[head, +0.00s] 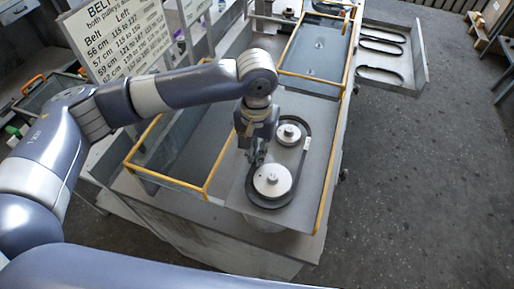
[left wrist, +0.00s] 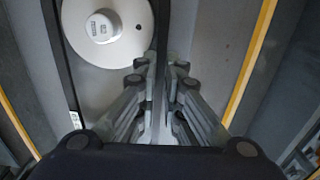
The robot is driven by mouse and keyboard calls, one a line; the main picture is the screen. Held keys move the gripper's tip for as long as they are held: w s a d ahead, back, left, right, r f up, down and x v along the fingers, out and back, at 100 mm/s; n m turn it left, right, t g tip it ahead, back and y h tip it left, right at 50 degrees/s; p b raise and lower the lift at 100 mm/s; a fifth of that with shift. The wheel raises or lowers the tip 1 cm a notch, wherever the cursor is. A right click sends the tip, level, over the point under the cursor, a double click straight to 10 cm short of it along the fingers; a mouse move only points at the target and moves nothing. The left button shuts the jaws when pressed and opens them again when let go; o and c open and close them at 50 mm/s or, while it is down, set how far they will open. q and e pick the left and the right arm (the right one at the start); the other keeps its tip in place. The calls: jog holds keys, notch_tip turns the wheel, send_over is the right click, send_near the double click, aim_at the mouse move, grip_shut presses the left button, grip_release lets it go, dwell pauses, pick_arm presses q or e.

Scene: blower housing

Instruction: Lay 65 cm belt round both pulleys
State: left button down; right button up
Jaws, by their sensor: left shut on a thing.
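Two pale metal pulleys stand on the grey plate: a smaller far pulley (head: 289,135) and a larger near pulley (head: 272,180). The near-face of one pulley (left wrist: 110,30) fills the upper left of the left wrist view. A dark belt (head: 301,160) forms a long loop with both pulleys inside it; a white tag sits on its right run. The right run stands apart from the pulleys. My left gripper (head: 256,154) is at the left side of the loop, between the pulleys. In the left wrist view its fingers (left wrist: 160,70) are closed on the belt strand (left wrist: 161,30). My right gripper is out of view.
A yellow-edged frame (head: 207,190) stands left of the plate, and a yellow rail (head: 328,190) runs along its right edge. A tray (head: 400,87) with several dark belts is at the back right. A printed belt chart (head: 120,42) stands at the back left.

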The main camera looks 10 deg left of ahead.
pick_arm(q)
jog(key=shift+f, duration=0.1)
dwell(0.3)
jog(key=shift+f+p, duration=0.1)
jog(key=shift+p, duration=0.25)
jog(key=shift+s+f, duration=0.2)
jog(key=shift+f, duration=0.05)
jog(key=c, duration=1.7)
grip_release()
jog(key=shift+f, duration=0.15)
jog(key=shift+o, duration=0.2)
jog(key=shift+w, duration=0.15)
jog(key=shift+r, duration=0.2)
